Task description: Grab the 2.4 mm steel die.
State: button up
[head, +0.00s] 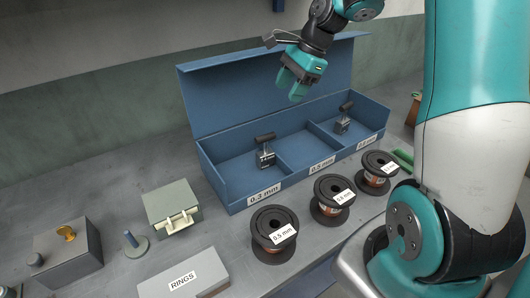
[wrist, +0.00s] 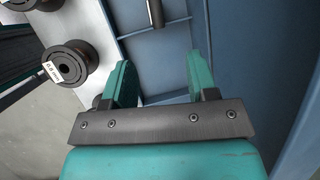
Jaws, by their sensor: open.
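I cannot make out a steel die marked 2.4 mm in either view. My gripper (head: 291,90) is open and empty, high over the open blue box (head: 228,190). In the wrist view my gripper (wrist: 160,78) has its teal fingers spread, with part of the blue box between and beyond them. A steel tool with a black handle (head: 265,152) stands in the box's left compartment, labelled 0.3 mm. A similar one (head: 343,120) stands further right; a dark handle (wrist: 155,12) shows at the top of the wrist view.
Copper spools (head: 274,232), (head: 333,198), (head: 380,172) stand before the box.

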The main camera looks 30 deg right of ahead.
aim_at(266, 135)
jog(key=x, duration=1.1)
jog(key=shift+s+p, duration=0.1)
jog(key=shift+p, duration=0.3)
jog(key=shift+s+p+x, duration=0.15)
jog(key=shift+p+x, duration=0.2)
jog(key=shift+x, duration=0.95)
jog(key=shift+s+p+x, duration=0.1)
jog(key=shift+p+x, duration=0.2)
jog(key=shift+x, duration=1.05)
grip_shut()
